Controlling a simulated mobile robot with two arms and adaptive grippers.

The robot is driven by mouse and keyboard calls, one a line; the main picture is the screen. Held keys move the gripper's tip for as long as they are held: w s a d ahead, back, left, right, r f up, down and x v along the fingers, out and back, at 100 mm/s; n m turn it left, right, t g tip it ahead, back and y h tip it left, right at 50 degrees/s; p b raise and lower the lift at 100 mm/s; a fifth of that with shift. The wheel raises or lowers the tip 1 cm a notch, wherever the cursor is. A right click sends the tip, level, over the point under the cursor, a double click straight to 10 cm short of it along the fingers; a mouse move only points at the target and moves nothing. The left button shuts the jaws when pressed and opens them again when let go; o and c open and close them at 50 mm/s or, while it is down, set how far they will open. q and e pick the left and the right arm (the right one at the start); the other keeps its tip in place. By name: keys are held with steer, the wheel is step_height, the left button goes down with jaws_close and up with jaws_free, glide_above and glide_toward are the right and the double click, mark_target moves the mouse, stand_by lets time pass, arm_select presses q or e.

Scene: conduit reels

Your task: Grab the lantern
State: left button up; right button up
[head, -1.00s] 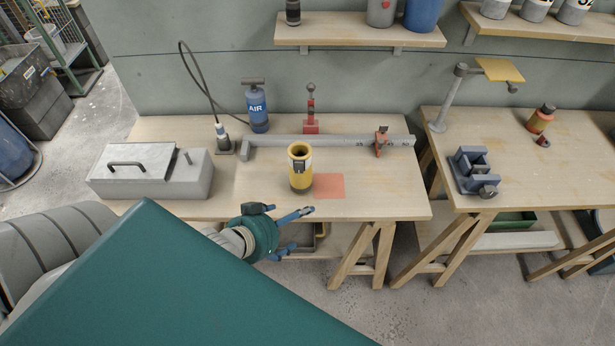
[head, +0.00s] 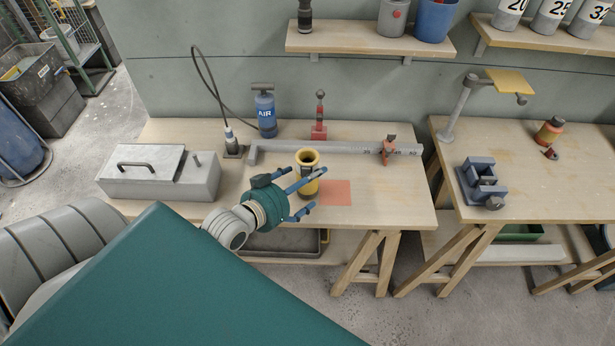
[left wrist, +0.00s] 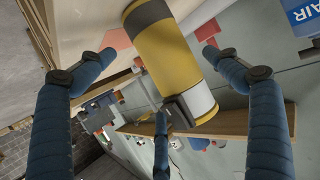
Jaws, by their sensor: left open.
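The yellow cylindrical thing that I take for the lantern (head: 308,168) stands upright on the left workbench (head: 395,195), beside a flat red square. It has an open-looking top, a dark band and a pale band. My left gripper (head: 314,189) is open, with its blue fingers in front of the lantern and partly covering it in the head view. In the left wrist view the lantern (left wrist: 166,50) shows between the spread fingers of the left gripper (left wrist: 160,72). I see no clear contact. My right gripper is not in view.
A grey metal box (head: 160,178) lies on the bench's left. A long grey bar (head: 345,147) lies behind the lantern, with a blue AIR pump (head: 265,112) and a red stand (head: 319,125) at the back. The red square (head: 336,192) is bare. A blue vise (head: 482,183) sits on the right bench.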

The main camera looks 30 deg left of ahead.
arm_select(q)
steer(key=x, duration=0.4)
steer(key=shift+w+a, duration=0.1)
steer(key=shift+a, duration=0.15)
steer(key=shift+c, duration=1.3)
steer(key=c, duration=1.3)
